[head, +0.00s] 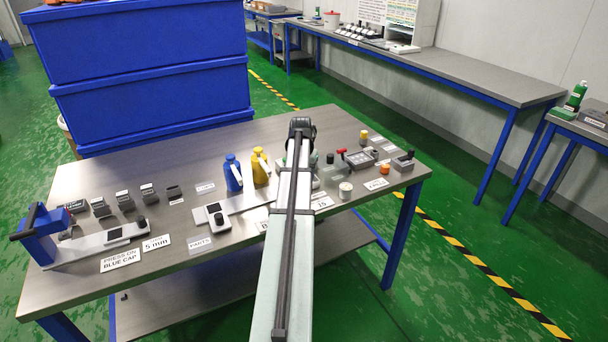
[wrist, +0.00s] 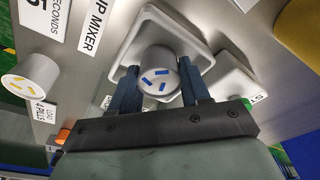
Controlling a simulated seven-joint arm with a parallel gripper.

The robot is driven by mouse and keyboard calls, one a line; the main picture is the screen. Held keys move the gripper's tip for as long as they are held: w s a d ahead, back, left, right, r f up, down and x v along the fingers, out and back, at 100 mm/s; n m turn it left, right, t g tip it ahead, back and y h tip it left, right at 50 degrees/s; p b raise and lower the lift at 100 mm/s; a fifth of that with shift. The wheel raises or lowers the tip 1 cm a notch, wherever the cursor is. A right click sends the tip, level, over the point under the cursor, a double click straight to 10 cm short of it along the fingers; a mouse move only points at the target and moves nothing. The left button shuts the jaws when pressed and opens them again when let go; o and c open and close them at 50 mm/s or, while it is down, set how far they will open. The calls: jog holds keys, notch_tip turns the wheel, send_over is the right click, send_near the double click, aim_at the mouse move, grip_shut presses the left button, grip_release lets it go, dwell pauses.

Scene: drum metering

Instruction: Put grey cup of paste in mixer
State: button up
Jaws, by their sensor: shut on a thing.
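The grey cup (wrist: 159,84), with blue marks on its round top, is between the two dark blue fingers of my gripper (wrist: 160,82) in the wrist view. The fingers are shut on its sides. Behind it is a pale square unit with a raised rim (wrist: 137,32), next to a label ending in "P MIXER", so it looks like the mixer. The cup overlaps the middle of this unit. I cannot tell whether it rests inside or is held above. In the head view my arm hides the gripper, the cup and most of the mixer.
A white cup with yellow marks (wrist: 22,84) stands to the left in the wrist view; a pale cup (head: 345,190) shows right of my arm. Blue (head: 233,172) and yellow (head: 260,166) bottles stand left of it. Small devices crowd the right of the grey table (head: 345,232).

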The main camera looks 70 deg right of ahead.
jog(key=shift+f, duration=0.1)
jog(key=o, duration=0.8)
jog(key=r, duration=0.4)
jog(key=a+r, duration=0.1)
jog(key=r, duration=0.7)
jog(key=shift+a, duration=0.4)
